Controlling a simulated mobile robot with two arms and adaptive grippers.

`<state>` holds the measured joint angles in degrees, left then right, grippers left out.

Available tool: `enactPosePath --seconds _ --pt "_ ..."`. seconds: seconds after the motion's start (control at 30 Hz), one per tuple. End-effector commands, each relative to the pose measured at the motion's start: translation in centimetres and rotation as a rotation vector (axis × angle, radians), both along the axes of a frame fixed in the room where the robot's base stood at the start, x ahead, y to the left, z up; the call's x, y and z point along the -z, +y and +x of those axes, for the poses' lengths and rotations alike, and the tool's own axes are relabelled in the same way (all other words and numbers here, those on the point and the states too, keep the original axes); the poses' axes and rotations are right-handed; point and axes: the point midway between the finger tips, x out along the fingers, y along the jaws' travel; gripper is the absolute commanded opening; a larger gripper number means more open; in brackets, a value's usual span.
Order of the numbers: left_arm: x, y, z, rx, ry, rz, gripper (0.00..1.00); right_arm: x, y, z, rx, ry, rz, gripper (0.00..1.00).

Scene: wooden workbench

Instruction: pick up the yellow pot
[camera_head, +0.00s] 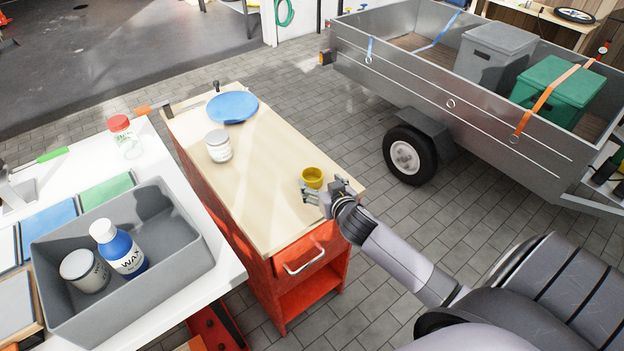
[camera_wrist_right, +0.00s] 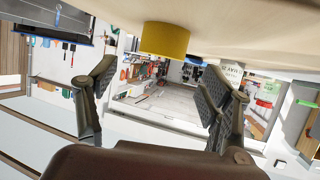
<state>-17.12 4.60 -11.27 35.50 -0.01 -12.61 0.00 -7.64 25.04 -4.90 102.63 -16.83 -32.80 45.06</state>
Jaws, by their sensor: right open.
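The yellow pot (camera_head: 313,177) stands on the wooden top of the red workbench cart (camera_head: 262,178), near its right front corner. My right gripper (camera_head: 312,197) is at the near side of the pot, over the cart's edge. In the right wrist view the yellow pot (camera_wrist_right: 164,40) shows at the top middle, ahead of and between the spread fingers (camera_wrist_right: 160,92). The view there is upside down. The gripper is open and empty, and whether a finger touches the pot cannot be told. My left gripper is not in view.
A white jar (camera_head: 218,146) and a blue plate (camera_head: 233,107) sit farther back on the cart. A grey bin (camera_head: 178,262) with a wax bottle and a can stands on the white table at left. A metal trailer (camera_head: 450,105) is at the right. The cart top around the pot is clear.

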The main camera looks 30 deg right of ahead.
Motion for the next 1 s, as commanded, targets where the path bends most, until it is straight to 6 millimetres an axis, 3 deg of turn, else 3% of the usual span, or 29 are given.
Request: enactPosePath --seconds 0.6,0.87,1.0 --pt "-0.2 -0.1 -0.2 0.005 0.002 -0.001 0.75 2.9 -0.9 5.1 0.000 0.000 -0.001 0.74" --pt "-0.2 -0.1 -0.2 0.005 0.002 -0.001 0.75 3.0 -0.9 5.2 0.000 0.001 -0.001 0.74" --pt "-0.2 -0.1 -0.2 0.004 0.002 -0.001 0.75 3.0 -0.9 5.2 0.000 0.001 -0.001 0.64"
